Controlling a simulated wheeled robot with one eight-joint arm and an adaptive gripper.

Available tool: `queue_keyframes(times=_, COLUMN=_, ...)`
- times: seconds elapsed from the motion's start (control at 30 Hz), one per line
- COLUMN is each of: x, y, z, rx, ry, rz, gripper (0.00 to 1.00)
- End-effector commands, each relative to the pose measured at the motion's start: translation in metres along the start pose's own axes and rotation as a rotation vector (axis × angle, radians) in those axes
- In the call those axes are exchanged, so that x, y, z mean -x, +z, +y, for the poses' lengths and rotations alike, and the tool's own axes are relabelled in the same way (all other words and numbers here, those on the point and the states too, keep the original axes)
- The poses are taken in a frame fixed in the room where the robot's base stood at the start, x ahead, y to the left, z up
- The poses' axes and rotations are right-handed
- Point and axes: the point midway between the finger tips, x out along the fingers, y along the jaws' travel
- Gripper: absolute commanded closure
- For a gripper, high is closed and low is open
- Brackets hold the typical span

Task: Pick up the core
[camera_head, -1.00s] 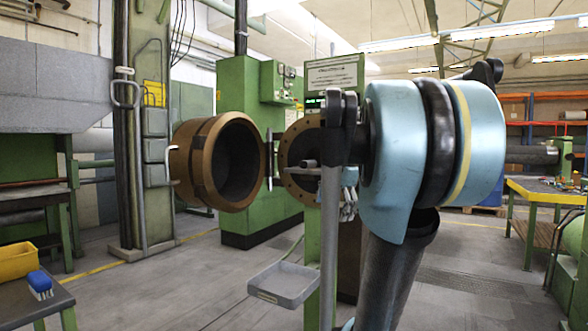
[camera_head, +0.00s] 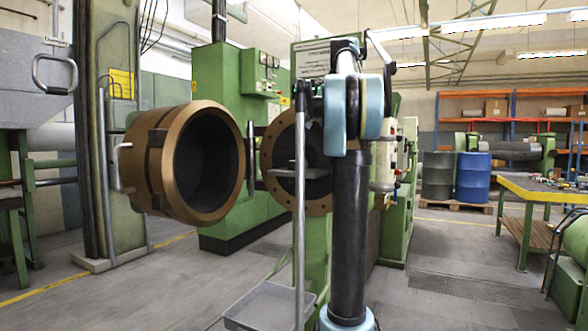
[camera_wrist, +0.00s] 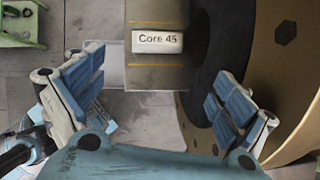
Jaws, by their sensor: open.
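In the wrist view a grey core (camera_wrist: 157,18) with a white "Core 45" label and thin yellow lines runs from the top edge to the middle. My gripper (camera_wrist: 156,92) is open, with one blue-padded finger at the left and one at the right. The core's near end lies between and beyond the fingers, and no contact shows. In the head view my arm hides the gripper, and a grey piece (camera_head: 290,172) sticks out before the flange.
A brown bolted flange (camera_wrist: 275,80) is close to the right finger. In the head view an open brown cylinder (camera_head: 160,165) stands left of the flange ring (camera_head: 272,150). A grey tray (camera_head: 262,305) sits low in front. A yellow-edged table (camera_head: 540,194) is at right.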

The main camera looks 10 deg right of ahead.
Motion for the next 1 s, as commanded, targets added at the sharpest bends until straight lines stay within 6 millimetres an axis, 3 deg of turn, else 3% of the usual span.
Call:
queue_keyframes(times=0.6, x=-0.103, y=0.003, z=0.005, rx=0.008, ry=0.004, rz=0.001, gripper=0.06)
queue_keyframes(times=1.0, x=-0.135, y=0.001, z=0.005, rx=0.007, ry=0.003, rz=0.0, gripper=0.06)
